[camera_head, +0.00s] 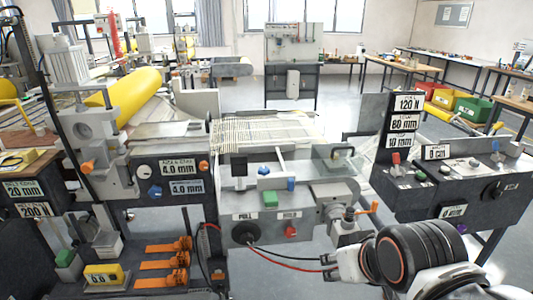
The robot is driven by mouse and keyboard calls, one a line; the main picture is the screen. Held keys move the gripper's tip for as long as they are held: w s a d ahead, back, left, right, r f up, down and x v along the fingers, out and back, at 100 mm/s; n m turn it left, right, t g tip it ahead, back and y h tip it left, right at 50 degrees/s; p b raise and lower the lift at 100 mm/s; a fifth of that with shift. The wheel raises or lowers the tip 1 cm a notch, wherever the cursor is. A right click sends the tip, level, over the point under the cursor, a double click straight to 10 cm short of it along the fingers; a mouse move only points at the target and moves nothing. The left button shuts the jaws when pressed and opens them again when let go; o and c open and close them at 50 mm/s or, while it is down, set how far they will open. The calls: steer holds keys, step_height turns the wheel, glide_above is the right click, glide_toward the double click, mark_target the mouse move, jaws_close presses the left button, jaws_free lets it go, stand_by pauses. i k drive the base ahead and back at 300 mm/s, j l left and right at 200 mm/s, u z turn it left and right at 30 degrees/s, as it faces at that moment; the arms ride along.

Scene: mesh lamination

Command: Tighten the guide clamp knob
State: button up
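No knob carries a readable guide clamp label, so I cannot tell for certain which one it is. In the head view, a round black knob (246,233) sits on the front of the centre machine, near the PULL and HOLD labels. A small blue knob (291,184) stands on its top, right of a green block (270,199). A dark knob (349,214) with an orange lever (368,208) is at the right end. My gripper (328,264) is low, right of the black knob and below the dark knob, apart from both. Its fingers are too small to read.
Red and black cables (285,262) run from the machine front toward my gripper. A red knob (291,232) is on the same front. A grey control console (440,190) stands right, and a roller unit with a yellow roll (130,95) left. Open floor shows behind.

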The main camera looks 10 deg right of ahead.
mark_target(264, 171)
steer(key=i+l, duration=0.1)
steer(key=i, duration=0.35)
steer(key=i+l, duration=0.15)
steer(key=i, duration=0.3)
steer(key=i+l, duration=0.1)
steer(key=i, duration=0.3)
steer(key=u, duration=0.05)
